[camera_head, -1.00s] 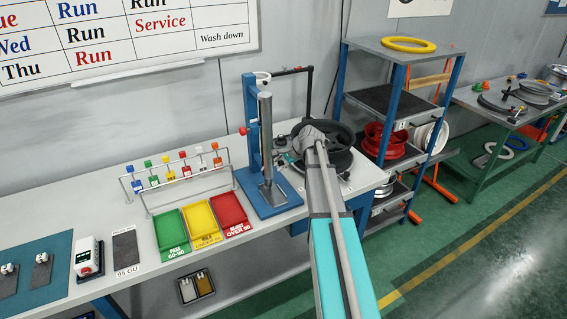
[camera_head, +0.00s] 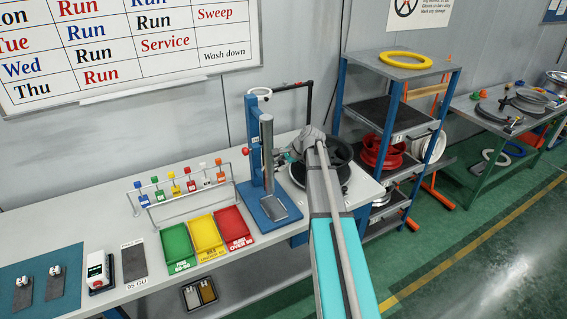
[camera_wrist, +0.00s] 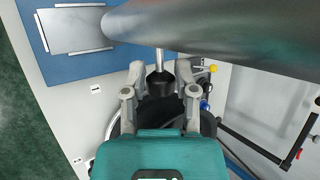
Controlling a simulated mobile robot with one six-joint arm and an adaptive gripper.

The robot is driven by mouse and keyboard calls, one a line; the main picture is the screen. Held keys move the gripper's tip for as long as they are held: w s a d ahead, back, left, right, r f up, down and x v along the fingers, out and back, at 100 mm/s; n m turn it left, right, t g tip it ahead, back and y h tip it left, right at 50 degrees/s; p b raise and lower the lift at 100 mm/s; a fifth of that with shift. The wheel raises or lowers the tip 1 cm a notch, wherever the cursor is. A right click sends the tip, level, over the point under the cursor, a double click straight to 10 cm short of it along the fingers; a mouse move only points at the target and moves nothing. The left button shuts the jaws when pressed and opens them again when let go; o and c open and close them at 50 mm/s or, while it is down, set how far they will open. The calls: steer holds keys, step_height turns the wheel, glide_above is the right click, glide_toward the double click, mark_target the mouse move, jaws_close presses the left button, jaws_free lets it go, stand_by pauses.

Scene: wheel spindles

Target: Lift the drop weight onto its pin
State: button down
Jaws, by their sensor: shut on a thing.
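A grey steel cylinder (camera_head: 267,155), which looks like the drop weight, stands upright along the blue column (camera_head: 253,130) of a bench stand. In the wrist view the cylinder (camera_wrist: 225,35) crosses the top, close to the camera. A steel rod (camera_wrist: 159,60) runs from beside it to a black conical knob (camera_wrist: 160,85). My gripper (camera_wrist: 161,75) is shut on this knob, one finger on each side. In the head view my gripper (camera_head: 303,146) is just right of the cylinder, partly hidden by my arm. A red knob (camera_head: 246,152) sits left of the column; I cannot tell which part is the pin.
A black wheel (camera_head: 338,157) lies on the bench right behind my gripper. Green, yellow and red trays (camera_head: 237,227) and a rack of coloured tags stand left of the stand. A blue shelf unit (camera_head: 400,125) stands at the right.

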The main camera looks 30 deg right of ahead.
step_height(320, 180, up, 14)
steer(key=p, duration=1.2)
steer(key=shift+f, duration=0.25)
steer(key=shift+w, duration=0.1)
steer(key=c, duration=0.6)
jaws_free()
steer(key=shift+w+f, duration=0.2)
steer(key=shift+c, duration=0.2)
steer(key=shift+o, duration=0.9)
steer(key=shift+s+d, duration=0.15)
steer(key=shift+s, duration=0.05)
